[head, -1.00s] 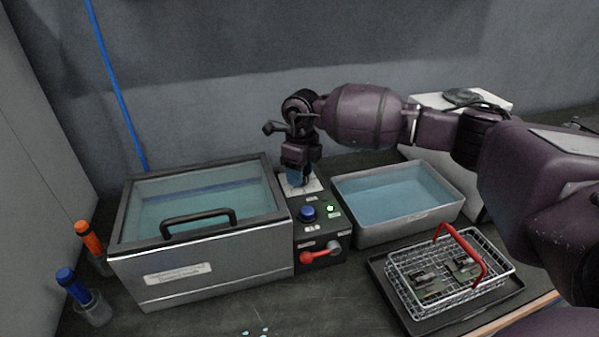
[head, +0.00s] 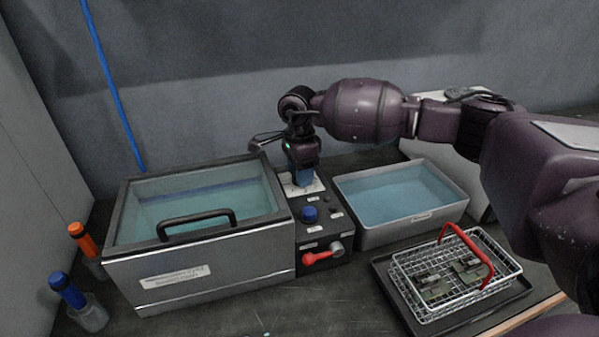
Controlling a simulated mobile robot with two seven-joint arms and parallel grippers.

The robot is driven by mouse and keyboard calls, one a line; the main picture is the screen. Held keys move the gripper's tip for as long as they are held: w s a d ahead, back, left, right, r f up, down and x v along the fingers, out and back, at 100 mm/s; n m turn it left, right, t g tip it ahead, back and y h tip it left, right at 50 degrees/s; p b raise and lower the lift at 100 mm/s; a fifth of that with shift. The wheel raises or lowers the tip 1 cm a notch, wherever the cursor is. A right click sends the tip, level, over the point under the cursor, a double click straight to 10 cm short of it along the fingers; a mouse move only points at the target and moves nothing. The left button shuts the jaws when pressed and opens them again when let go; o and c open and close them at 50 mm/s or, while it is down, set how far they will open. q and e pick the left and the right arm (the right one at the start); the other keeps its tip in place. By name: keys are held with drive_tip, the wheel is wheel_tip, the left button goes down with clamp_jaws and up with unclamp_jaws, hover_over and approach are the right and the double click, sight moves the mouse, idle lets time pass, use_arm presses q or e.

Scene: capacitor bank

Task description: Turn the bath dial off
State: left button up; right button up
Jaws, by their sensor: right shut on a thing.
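The control panel (head: 325,228) stands between the lidded bath (head: 200,270) and an open tray of liquid. The bath dial sits on a white scale plate (head: 289,189) at the back of the panel. My right gripper (head: 303,181) points down over this plate and is shut on the dial, whose body is mostly hidden by the blue fingertips. The scale's marks are too small to read. The panel's small indicator lamp (head: 336,213) looks dark. My left gripper is not in view.
A blue knob (head: 309,214) and a red lever (head: 318,258) are on the panel in front of the gripper. The metal tray of liquid (head: 410,231) is to the right, with a wire basket (head: 457,273) before it. Orange-capped and blue-capped tools stand in holders at left.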

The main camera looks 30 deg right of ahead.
drive_tip(key=shift+n, duration=0.6)
drive_tip(key=o, duration=0.9)
drive_tip(key=shift+w+r, duration=0.1)
drive_tip(key=shift+r, duration=0.4)
drive_tip(key=r, duration=0.3)
drive_tip(key=r+p, duration=0.1)
drive_tip(key=r, duration=0.5)
drive_tip(key=shift+w+r, duration=0.25)
drive_tip(key=shift+r, duration=0.15)
